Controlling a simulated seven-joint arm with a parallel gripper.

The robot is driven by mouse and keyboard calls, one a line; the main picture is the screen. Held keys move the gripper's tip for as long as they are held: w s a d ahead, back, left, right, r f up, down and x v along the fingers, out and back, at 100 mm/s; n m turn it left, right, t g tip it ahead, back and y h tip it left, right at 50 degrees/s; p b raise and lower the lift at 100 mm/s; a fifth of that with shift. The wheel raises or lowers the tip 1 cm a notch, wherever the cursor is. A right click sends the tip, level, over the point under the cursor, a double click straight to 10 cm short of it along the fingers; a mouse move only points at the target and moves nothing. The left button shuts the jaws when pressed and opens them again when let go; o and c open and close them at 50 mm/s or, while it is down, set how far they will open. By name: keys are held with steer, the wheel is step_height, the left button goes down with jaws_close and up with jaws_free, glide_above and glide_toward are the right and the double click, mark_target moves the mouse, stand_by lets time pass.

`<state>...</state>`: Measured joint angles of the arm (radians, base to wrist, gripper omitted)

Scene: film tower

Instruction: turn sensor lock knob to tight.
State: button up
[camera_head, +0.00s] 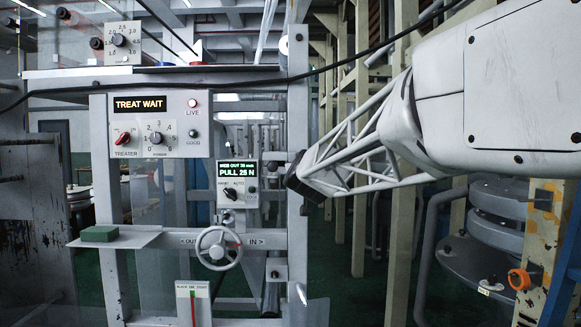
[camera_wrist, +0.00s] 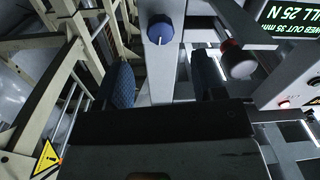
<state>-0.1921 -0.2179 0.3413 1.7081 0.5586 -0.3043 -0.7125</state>
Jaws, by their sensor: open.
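A blue round knob (camera_wrist: 160,30) with a white pointer line is on the grey upright post in the wrist view. It may be the sensor lock knob; I can read no label by it. My gripper (camera_wrist: 163,76) is open, its two dark blue-grey fingers apart with the post's face between them. The blue knob lies beyond the fingertips, apart from them, and nothing is held. In the head view my gripper (camera_head: 296,178) is a dark end in front of the post, right of the PULL 25 N panel. I cannot make out the blue knob there.
A dark red-and-grey cylinder (camera_wrist: 237,60) stands close to the right finger. The display panel (camera_head: 238,184), a handwheel (camera_head: 218,248), a gauge card (camera_head: 193,303) and the treater panel (camera_head: 160,124) are left of the post (camera_head: 298,110). A small green block (camera_head: 100,233) lies on a shelf.

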steer(key=shift+w, duration=0.15)
steer(key=w, duration=0.7)
steer(key=shift+w, duration=0.25)
steer(key=shift+a, duration=0.1)
steer(key=shift+c, duration=0.4)
steer(key=c, duration=0.8)
steer(key=shift+c, duration=0.2)
